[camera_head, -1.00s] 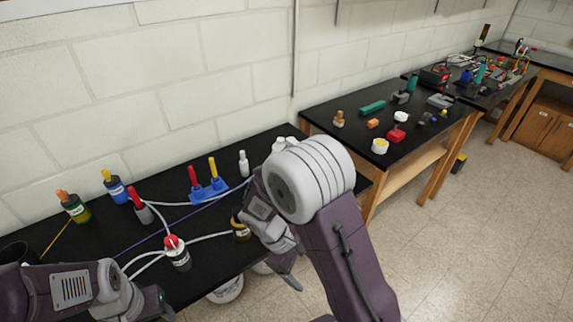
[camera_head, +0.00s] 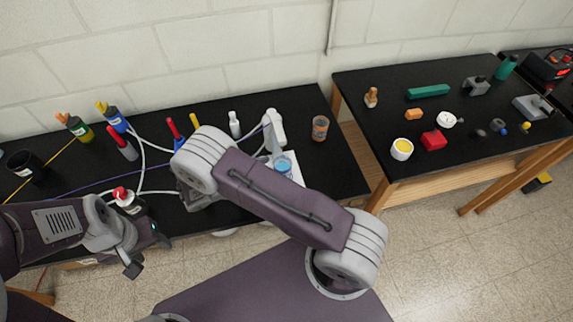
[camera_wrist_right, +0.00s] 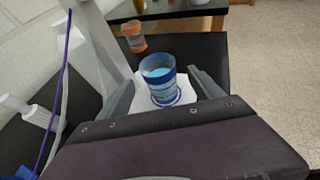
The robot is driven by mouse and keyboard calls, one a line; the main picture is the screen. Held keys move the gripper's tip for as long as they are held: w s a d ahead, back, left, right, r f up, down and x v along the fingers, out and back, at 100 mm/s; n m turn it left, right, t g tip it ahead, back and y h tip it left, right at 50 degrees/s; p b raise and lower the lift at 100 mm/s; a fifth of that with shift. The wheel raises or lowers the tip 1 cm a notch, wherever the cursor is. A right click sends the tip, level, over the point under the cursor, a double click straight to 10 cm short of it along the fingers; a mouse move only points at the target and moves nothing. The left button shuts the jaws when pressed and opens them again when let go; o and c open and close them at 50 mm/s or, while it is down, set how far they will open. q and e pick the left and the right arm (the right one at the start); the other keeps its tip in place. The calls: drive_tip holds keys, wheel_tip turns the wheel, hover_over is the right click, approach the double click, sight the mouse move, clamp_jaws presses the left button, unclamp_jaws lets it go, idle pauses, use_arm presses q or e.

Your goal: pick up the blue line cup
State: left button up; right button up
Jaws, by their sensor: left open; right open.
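The blue line cup (camera_head: 283,166) stands on a white pad by a white stand on the near black table. In the right wrist view the cup (camera_wrist_right: 158,84) is clear with blue bands and stands upright. My right gripper (camera_wrist_right: 163,84) is open, with one finger on each side of the cup in that view; I cannot tell whether they touch it. In the head view my right arm's link hides its fingers. My left gripper (camera_head: 147,251) is open and empty at the table's front edge, well left of the cup.
The white stand's post (camera_wrist_right: 97,45) rises close to the cup's left in the wrist view. An orange-banded cup (camera_head: 320,128) stands behind to the right. Bottles, cables and a red-capped bottle (camera_head: 127,201) crowd the left. A second black table (camera_head: 365,125) holds small objects.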

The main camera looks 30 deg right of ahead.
sight(288, 165)
drive_tip(key=shift+d+p, duration=0.3)
drive_tip(key=shift+d, duration=0.1)
drive_tip(key=shift+p+x, duration=0.3)
drive_tip(key=shift+x, duration=0.7)
drive_tip(key=shift+w+d+f, duration=0.1)
drive_tip(key=shift+d+f, duration=0.2)
drive_tip(key=shift+d, duration=0.2)
drive_tip(key=p+x, duration=0.2)
drive_tip(key=x, duration=0.2)
drive_tip(key=shift+w+a, duration=0.1)
use_arm(q)
drive_tip(key=r, duration=0.3)
drive_tip(key=shift+a, duration=0.2)
use_arm(e)
drive_tip(key=shift+w+d+f, duration=0.1)
drive_tip(key=shift+d+f, duration=0.15)
drive_tip(key=shift+d, duration=0.1)
use_arm(q)
drive_tip(key=shift+a, duration=0.1)
use_arm(e)
drive_tip(key=c, duration=1.4)
drive_tip(key=shift+r, duration=0.1)
